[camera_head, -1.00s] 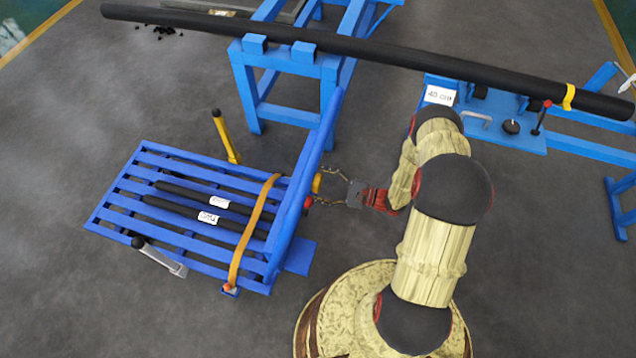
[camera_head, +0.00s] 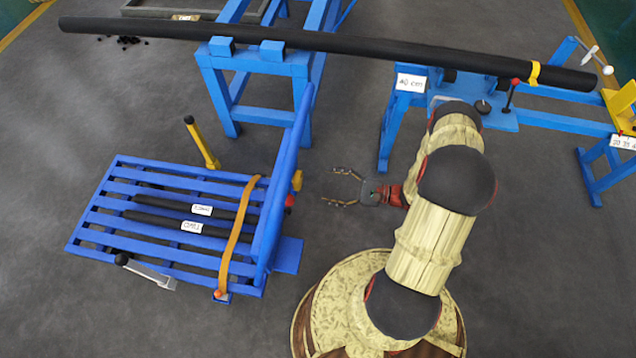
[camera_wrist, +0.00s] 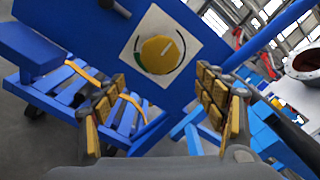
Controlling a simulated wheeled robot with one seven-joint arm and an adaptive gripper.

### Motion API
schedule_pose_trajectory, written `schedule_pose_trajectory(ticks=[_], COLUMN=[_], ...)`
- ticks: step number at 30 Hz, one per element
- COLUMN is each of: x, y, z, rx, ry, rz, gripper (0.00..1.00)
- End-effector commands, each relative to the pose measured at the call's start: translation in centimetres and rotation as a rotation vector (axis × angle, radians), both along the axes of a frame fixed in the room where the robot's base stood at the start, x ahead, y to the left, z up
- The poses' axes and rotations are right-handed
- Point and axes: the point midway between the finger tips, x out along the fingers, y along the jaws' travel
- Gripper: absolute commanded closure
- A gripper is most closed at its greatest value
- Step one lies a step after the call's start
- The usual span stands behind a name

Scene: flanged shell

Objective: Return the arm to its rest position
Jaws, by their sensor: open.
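My gripper (camera_head: 338,187) is open and empty, held over bare floor to the right of the blue slatted cart. Its two padded fingers also show in the wrist view (camera_wrist: 165,115), spread apart with nothing between them. My arm is bent, with the gripper pointing left toward the cart's blue end panel. That panel (camera_wrist: 110,40) carries a round yellow knob (camera_wrist: 158,54) on a white plate, which lies ahead of the fingers in the wrist view. The gripper is apart from the knob (camera_head: 297,181), with a clear gap between them in the head view.
The blue slatted cart (camera_head: 120,200) holds two dark labelled bars (camera_head: 160,222) under an orange strap (camera_head: 238,235). A long black pipe (camera_head: 350,47) spans blue stands behind my arm. A yellow post (camera_head: 203,145) stands behind the cart. Floor between cart and arm is clear.

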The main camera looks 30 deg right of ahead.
Motion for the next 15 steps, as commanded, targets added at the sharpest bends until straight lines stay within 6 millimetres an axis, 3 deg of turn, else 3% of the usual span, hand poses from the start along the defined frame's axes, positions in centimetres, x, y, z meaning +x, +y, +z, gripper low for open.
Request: schedule_pose_trajectory(ticks=[15], x=[-0.59], y=[-0.76], z=[-0.01], rx=[0.001], ry=[0.001], rz=[0.000], gripper=[0.29])
